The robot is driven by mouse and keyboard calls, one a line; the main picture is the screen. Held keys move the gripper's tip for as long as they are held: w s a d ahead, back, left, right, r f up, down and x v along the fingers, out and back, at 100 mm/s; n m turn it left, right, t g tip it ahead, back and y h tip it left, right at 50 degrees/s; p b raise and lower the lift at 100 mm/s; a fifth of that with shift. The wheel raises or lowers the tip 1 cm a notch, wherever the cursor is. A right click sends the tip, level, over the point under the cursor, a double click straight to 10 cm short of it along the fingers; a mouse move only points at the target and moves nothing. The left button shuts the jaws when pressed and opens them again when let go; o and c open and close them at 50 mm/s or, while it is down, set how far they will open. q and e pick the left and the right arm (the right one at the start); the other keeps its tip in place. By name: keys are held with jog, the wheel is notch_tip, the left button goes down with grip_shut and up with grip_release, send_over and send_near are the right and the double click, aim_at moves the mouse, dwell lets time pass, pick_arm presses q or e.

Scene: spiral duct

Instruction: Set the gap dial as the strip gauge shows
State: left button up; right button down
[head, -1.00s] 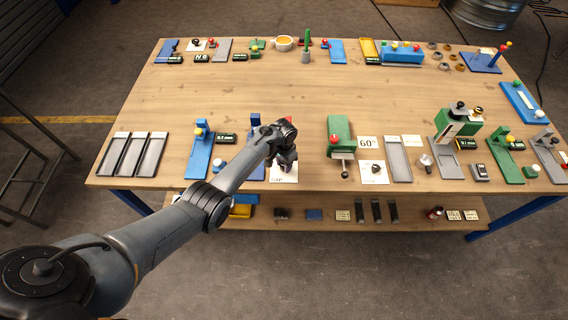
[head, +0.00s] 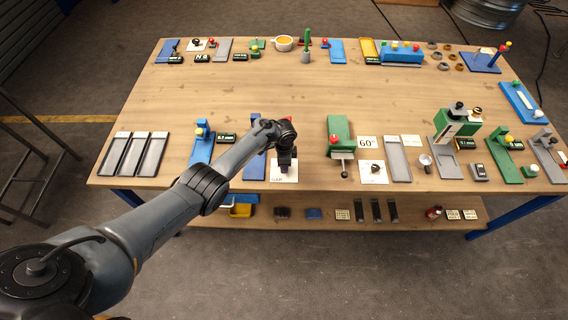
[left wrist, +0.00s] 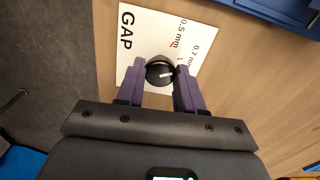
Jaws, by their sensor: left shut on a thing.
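The gap dial is a black round knob (left wrist: 160,71) with a white pointer line, on a white card (left wrist: 135,35) lettered GAP, 0.5 mm and 0.7 mm. In the left wrist view the pointer faces roughly right, on the side of the 0.7 mm label. My left gripper (left wrist: 160,76) has its two purple fingers on either side of the knob, shut on it. In the head view the left gripper (head: 287,163) is over the card (head: 284,177) and hides the knob. A blue stand with a yellow knob (head: 201,142) has a small readout (head: 226,138) beside it, too small to read surely.
A blue fixture (head: 257,166) stands just left of the card. A green fixture with a red knob (head: 340,138) stands to the right, near a 60° card (head: 367,143). Grey trays (head: 133,155) lie at the left. The middle of the table is clear.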

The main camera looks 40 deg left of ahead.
pick_arm(q)
jog(key=shift+m, duration=0.6)
jog(key=o, duration=1)
jog(key=shift+o, duration=0.2)
notch_tip(320, 180, up, 11)
jog(key=p, duration=0.4)
jog(key=shift+f, duration=0.15)
